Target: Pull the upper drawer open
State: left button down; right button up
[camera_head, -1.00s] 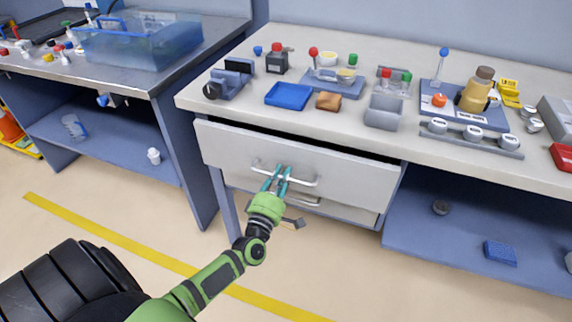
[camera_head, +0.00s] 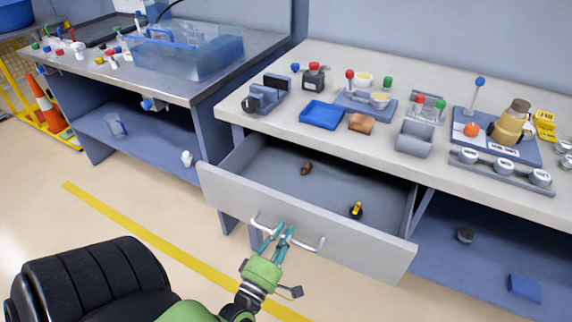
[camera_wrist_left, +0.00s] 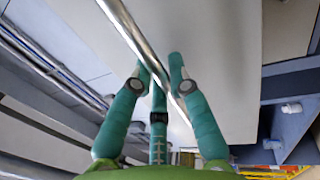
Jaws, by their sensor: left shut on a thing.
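The upper drawer (camera_head: 345,238) is a light grey front under the workbench and stands well open. Inside it lie a small brown item (camera_head: 306,168) and a small black and yellow item (camera_head: 356,210). Its silver bar handle (camera_head: 312,246) runs across the front. My left gripper (camera_head: 279,233) is shut on this handle, its teal fingers around the bar. In the left wrist view the bar (camera_wrist_left: 122,22) passes between the fingers (camera_wrist_left: 163,75) and the drawer front fills the upper middle. My right gripper is not in view.
The bench top (camera_head: 285,117) above holds a blue tray (camera_head: 323,114), a brown block (camera_head: 361,123), a grey bin (camera_head: 415,139) and fixtures. A sink bench with a clear blue tub (camera_head: 190,55) stands at left. The floor with a yellow line (camera_head: 150,235) is clear at left.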

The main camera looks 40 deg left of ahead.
pick_arm(q)
jog(key=c, duration=1.2)
grip_release()
jog(key=shift+o, duration=0.2)
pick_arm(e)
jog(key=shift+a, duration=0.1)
pick_arm(q)
jog(key=v, duration=1.2)
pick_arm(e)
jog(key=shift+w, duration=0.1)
